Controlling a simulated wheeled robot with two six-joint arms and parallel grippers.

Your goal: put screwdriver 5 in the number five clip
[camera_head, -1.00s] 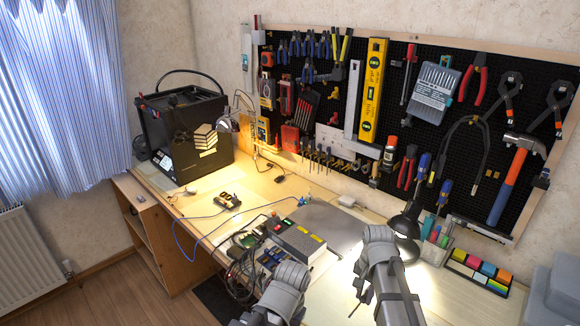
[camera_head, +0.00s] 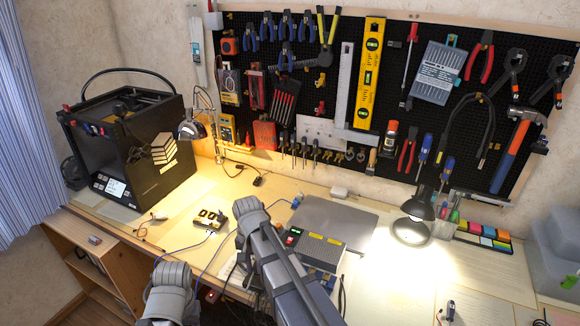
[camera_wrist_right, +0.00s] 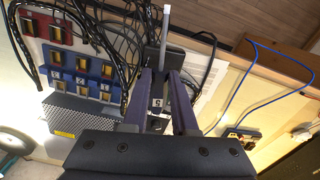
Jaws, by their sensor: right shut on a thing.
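Screwdriver 5 (camera_wrist_right: 157,103), with a "5" on its handle, is between the two fingers of my right gripper (camera_wrist_right: 165,85) in the right wrist view. The gripper is shut on it and its pale shaft points up in that view. In the head view my right forearm hides most of this gripper, above the bench near the electronics. A row of clips (camera_head: 318,152) with several small tools hangs low on the pegboard. Its numbers are too small to read, so I cannot tell which clip is number five. My left arm shows at the bottom, but its gripper does not.
A black desk lamp (camera_head: 416,206) stands below the pegboard (camera_head: 400,110). A power supply (camera_head: 318,250) and cables lie near my right arm. A 3D printer (camera_head: 130,145) stands at the left. Another small tool (camera_head: 450,311) lies at the front right. The bench right of centre is fairly clear.

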